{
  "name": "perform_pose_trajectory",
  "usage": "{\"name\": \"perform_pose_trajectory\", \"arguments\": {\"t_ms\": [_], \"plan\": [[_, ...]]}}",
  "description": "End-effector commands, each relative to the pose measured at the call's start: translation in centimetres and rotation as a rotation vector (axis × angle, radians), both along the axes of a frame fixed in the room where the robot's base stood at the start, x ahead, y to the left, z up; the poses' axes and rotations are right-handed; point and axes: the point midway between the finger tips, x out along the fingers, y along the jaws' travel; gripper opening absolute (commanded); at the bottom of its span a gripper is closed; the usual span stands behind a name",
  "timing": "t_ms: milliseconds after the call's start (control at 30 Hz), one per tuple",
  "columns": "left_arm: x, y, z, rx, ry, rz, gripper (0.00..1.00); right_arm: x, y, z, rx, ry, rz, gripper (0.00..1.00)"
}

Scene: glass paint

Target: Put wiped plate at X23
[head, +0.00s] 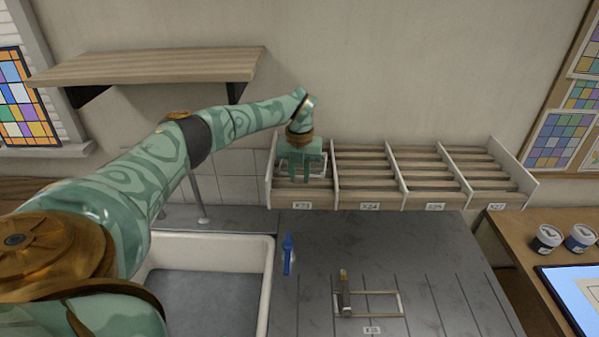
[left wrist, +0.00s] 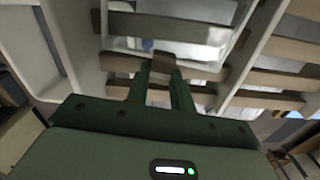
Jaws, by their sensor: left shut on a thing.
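The rack bay X23 (head: 303,205) is the leftmost compartment of the slatted rack on the far side of the counter. My left gripper (head: 300,178) is inside that bay, pointing down, its fingers shut. It holds a clear plate with pale edges (head: 319,166), partly hidden behind the fingers. In the left wrist view the fingers (left wrist: 163,72) are close together among the wooden slats, and a glassy pane (left wrist: 180,42) shows beyond them. I cannot tell whether the plate rests on the slats. My right gripper is not in view.
Bays X24 (head: 370,206) and the others to its right look empty, split by pale dividers. A white sink (head: 262,290) lies front left. A blue-handled tool (head: 288,255) and a small marked frame (head: 385,292) are on the grey counter. Jars (head: 547,238) stand at the right.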

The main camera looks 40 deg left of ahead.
Motion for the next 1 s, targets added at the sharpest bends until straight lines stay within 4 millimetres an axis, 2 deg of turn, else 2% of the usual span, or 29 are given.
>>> {"name": "perform_pose_trajectory", "arguments": {"t_ms": [1000], "plan": [[0.01, 0.01, 0.24, 0.0, 0.0, 0.0, 0.0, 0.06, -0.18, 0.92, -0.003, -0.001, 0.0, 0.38]]}}
